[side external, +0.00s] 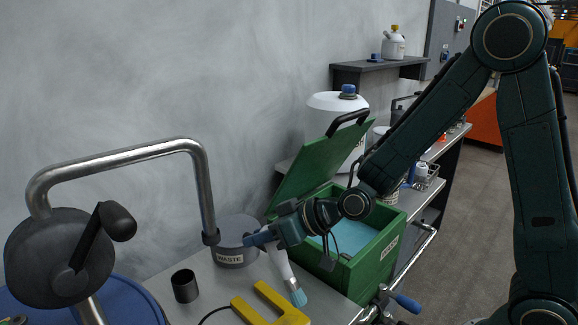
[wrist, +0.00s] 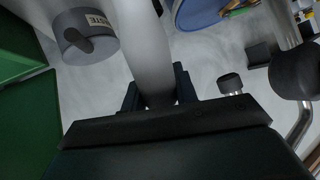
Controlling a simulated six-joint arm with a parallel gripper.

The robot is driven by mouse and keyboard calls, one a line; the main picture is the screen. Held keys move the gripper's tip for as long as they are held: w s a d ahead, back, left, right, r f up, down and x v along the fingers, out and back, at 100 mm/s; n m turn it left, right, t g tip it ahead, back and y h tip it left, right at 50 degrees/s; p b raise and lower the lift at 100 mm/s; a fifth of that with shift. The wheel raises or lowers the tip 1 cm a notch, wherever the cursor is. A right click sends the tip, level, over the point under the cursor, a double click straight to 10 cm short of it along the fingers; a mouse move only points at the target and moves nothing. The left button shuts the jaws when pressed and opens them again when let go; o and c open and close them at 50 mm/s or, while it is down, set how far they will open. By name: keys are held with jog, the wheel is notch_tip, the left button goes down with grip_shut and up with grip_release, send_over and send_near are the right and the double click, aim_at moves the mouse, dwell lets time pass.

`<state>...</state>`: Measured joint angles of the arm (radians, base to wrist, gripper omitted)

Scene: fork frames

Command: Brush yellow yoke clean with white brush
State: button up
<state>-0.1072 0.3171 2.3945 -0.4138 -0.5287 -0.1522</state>
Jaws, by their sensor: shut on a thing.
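The yellow yoke (side external: 262,310) lies on the grey bench at the bottom of the side view, its lower part cut off by the frame edge. The white brush (side external: 279,264) has a pale handle and blue bristles and hangs tilted with the bristles down. My gripper (side external: 262,238) is shut on the upper part of its handle. The bristles are just above or at the yoke's right arm; I cannot tell whether they touch. In the wrist view the white handle (wrist: 148,45) runs up from between the fingers (wrist: 157,98). The yoke is not visible there.
A grey waste pot (side external: 236,241) stands behind the brush. An open green box (side external: 372,262) with blue contents stands to the right. A black cup (side external: 185,286) is at left, near a bent metal pipe (side external: 120,155) with a crank. A blue-handled clamp (side external: 400,299) is at the bench edge.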

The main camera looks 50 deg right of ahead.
jog(key=shift+r, duration=0.1)
jog(key=w+a+r, duration=0.2)
jog(key=w+r, duration=0.2)
dwell(0.3)
jog(key=shift+f, duration=2.5)
jog(key=shift+r, duration=0.1)
